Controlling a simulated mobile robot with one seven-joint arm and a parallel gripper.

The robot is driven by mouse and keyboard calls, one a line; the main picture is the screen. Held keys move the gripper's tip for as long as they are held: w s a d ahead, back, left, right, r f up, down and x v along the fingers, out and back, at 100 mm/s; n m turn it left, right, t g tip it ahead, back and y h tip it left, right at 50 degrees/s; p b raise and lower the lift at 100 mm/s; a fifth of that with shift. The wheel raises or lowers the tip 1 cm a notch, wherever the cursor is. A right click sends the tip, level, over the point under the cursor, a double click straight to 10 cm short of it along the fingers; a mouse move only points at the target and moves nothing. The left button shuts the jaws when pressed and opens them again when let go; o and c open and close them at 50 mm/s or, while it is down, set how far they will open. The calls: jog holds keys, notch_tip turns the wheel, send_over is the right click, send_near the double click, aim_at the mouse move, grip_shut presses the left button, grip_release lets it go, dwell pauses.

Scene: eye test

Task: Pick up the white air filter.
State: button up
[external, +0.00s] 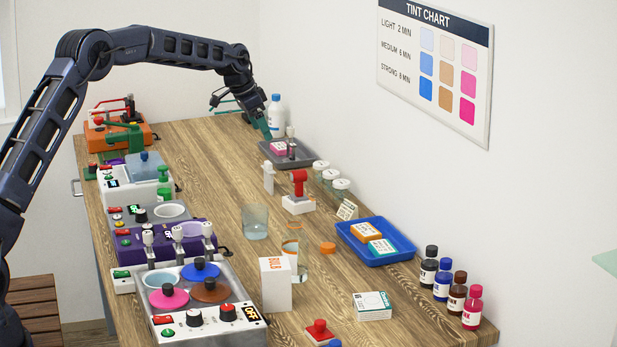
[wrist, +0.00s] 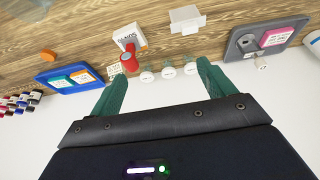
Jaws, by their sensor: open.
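I cannot say for certain which thing is the white air filter. A small pale piece stands beside the grey tray, against the wall, in the external view (external: 290,131) and the wrist view (wrist: 262,63). A larger white upright piece (external: 268,177) stands on the bench in front of the tray; it also shows in the wrist view (wrist: 187,22). My gripper (external: 264,125) is above the far end of the bench by the wall. Its green fingers (wrist: 162,72) are spread wide in the wrist view, with nothing between them; white-lidded jars lie beyond them.
A grey tray (external: 313,163) holds a pink box and dark items. A white-and-blue bottle (external: 276,115) stands close to my gripper. White-lidded jars (external: 330,175), a red device (external: 299,182) and a blue tray (external: 400,250) line the wall side. The wall is close.

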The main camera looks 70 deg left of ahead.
send_near(267, 162)
jog(key=x, duration=0.6)
jog(key=shift+d+f, duration=0.1)
jog(key=shift+d, duration=0.25)
jog(key=shift+a+x, duration=0.1)
jog(key=shift+x, duration=1.15)
jog(key=shift+a+x, duration=0.15)
jog(key=shift+x, duration=1.1)
jog(key=c, duration=0.9)
